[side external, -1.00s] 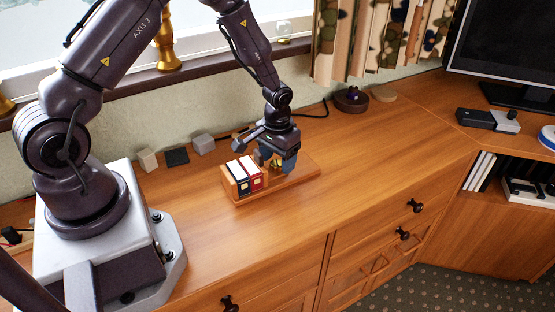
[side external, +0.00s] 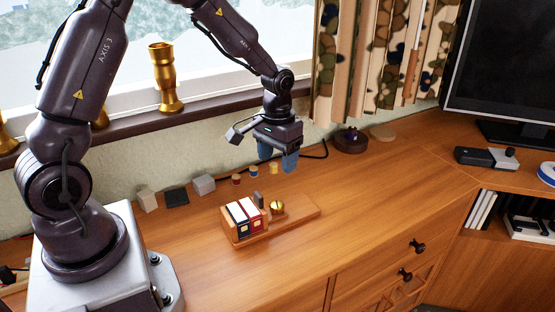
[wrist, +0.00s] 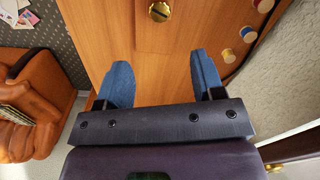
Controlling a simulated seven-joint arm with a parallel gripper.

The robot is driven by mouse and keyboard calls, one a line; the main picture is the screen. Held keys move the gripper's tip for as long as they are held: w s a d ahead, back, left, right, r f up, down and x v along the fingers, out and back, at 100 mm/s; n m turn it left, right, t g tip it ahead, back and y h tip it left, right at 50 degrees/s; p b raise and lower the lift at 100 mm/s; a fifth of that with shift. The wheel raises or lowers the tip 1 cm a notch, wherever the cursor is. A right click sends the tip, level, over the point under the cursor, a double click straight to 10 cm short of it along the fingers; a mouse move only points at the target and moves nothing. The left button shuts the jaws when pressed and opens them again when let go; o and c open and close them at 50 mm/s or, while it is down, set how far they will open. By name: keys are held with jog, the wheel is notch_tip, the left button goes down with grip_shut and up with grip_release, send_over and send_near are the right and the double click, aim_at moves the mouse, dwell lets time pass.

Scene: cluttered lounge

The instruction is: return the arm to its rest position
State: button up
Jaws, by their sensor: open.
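My gripper (side external: 278,161) hangs above the wooden cabinet top, with its two blue fingers spread apart and nothing between them. It also shows open and empty in the wrist view (wrist: 157,82). Below it in the side view is a wooden tray (side external: 300,220) holding dark and red boxes with white tops (side external: 243,215). A small grey upright piece stands beside them, and a round brass object (side external: 277,207) sits on the tray. The brass object shows at the top of the wrist view (wrist: 159,11). The gripper is clear of the tray and everything on it.
Several small spools (side external: 254,171) and grey and white blocks (side external: 203,184) line the back of the cabinet top. A dark round holder (side external: 350,140) stands right of the gripper. Gold vases (side external: 165,78) stand on the windowsill behind. The cabinet's front right is clear.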

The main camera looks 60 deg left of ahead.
jog(key=s+d+r+m+t, duration=0.1)
jog(key=s+d+r+t, duration=0.1)
jog(key=s+r, duration=0.7)
jog(key=s+d+r+m+t, duration=0.2)
jog(key=s+d+r, duration=0.3)
jog(key=s+r, duration=0.4)
jog(key=shift+s+d+r+m+t, duration=0.3)
jog(key=shift+r+t, duration=0.25)
jog(key=shift+t, duration=0.25)
